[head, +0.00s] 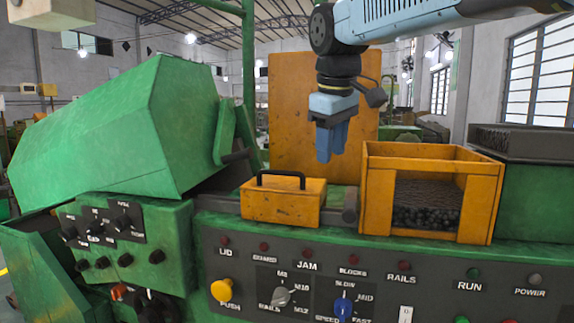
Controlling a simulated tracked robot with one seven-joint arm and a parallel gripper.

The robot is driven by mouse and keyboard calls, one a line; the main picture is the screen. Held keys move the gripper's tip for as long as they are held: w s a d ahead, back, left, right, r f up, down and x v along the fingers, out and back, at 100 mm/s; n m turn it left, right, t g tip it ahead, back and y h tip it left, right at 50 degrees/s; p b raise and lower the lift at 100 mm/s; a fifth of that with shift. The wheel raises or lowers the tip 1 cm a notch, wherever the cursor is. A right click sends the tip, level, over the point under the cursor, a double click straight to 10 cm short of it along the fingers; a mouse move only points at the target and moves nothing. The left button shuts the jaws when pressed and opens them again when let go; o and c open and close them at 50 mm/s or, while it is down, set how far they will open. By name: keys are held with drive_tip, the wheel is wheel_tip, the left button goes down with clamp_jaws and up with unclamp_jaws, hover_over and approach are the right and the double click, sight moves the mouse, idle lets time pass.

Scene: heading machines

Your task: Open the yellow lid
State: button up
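The yellow lid (283,205) looks like a small worn orange-yellow box-shaped cover on the green machine. A black bar handle (281,173) arches over its top. It sits level on the machine, with no visible gap under it. My gripper (330,155) points down, above and to the right of the lid, apart from the handle. Its blue fingers look close together and overlap from this angle, so their opening is unclear. Nothing shows between them.
An open yellow bin (376,205) with dark small parts stands right of the lid. A tall orange panel (290,105) rises behind. A large green hood (120,130) stands left. A control panel (215,250) with knobs and buttons runs along the front.

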sight(284, 172)
drive_tip(key=w+a+r+n+g, duration=0.1)
drive_tip(key=w+a+r+n, duration=0.6)
drive_tip(key=a, duration=0.3)
drive_tip(key=shift+m+h, duration=0.3)
drive_tip(key=shift+m, duration=0.4)
drive_tip(key=x, duration=1.3)
drive_tip(key=shift+w+d+f, duration=0.1)
drive_tip(key=shift+w+f, duration=0.05)
drive_tip(key=shift+w, duration=0.3)
drive_tip(key=shift+c, duration=0.5)
clamp_jaws()
drive_tip(key=shift+d+f, duration=0.1)
drive_tip(key=shift+d, duration=0.35)
drive_tip(key=shift+a, duration=0.2)
drive_tip(key=shift+w+a+g, duration=0.1)
drive_tip(key=shift+w+g, duration=0.05)
drive_tip(key=shift+g, duration=0.25)
